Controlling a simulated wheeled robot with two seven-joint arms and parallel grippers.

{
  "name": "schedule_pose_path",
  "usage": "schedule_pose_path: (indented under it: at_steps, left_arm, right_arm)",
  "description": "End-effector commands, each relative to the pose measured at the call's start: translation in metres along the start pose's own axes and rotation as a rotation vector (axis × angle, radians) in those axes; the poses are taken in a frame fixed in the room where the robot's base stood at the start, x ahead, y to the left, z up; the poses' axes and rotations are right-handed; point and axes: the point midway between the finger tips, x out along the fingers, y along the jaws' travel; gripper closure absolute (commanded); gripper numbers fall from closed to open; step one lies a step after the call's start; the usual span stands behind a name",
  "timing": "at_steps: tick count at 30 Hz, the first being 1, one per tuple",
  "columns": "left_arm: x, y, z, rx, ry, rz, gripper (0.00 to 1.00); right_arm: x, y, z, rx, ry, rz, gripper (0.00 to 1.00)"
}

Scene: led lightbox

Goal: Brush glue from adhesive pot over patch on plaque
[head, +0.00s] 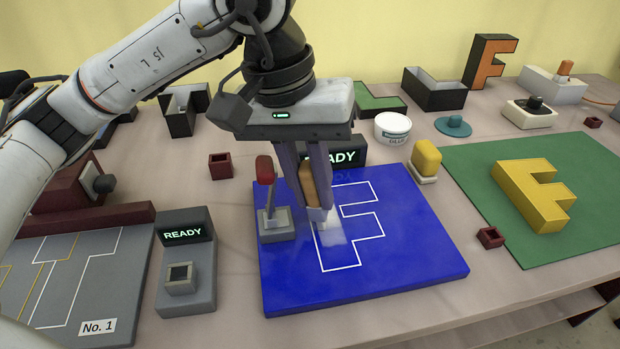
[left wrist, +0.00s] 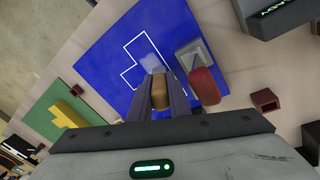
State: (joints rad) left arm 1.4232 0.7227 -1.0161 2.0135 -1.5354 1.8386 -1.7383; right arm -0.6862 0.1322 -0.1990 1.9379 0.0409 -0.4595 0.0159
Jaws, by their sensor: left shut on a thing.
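The blue plaque (head: 420,270) lies flat on the table and bears a white F outline. A pale whitish patch (head: 332,236) shows on the F's stem. My left gripper (head: 312,200) is shut on a brush with a tan wooden handle (head: 309,183) and a pale head, held roughly upright. The brush head is at the patch; I cannot tell for sure whether it touches. In the left wrist view the brush (left wrist: 159,92) sits between the fingers, over the plaque (left wrist: 105,62). The white adhesive pot (head: 392,128) stands behind the plaque, open, with its lid (head: 453,125) to the right. My right gripper is out of view.
A red-handled lever on a grey base (head: 276,224) stands on the plaque's left side, close to the gripper. A yellow-topped block (head: 426,160) stands at its back right corner. A grey READY box (head: 187,265) is at left.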

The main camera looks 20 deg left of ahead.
Motion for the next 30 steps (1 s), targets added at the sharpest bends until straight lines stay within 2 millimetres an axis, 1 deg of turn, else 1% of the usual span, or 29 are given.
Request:
schedule_pose_path:
  at_steps: [6,15,30]
  left_arm:
    - [0.001,0.006,0.013,0.004,-0.002,0.001,1.0]
    - [0.001,0.013,0.027,0.002,-0.001,0.0,1.0]
    - [0.001,0.013,0.028,0.0,-0.001,0.0,1.0]
  right_arm:
    - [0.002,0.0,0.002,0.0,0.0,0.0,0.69]
    - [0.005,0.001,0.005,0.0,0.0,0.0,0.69]
    - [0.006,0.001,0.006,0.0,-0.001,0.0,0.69]
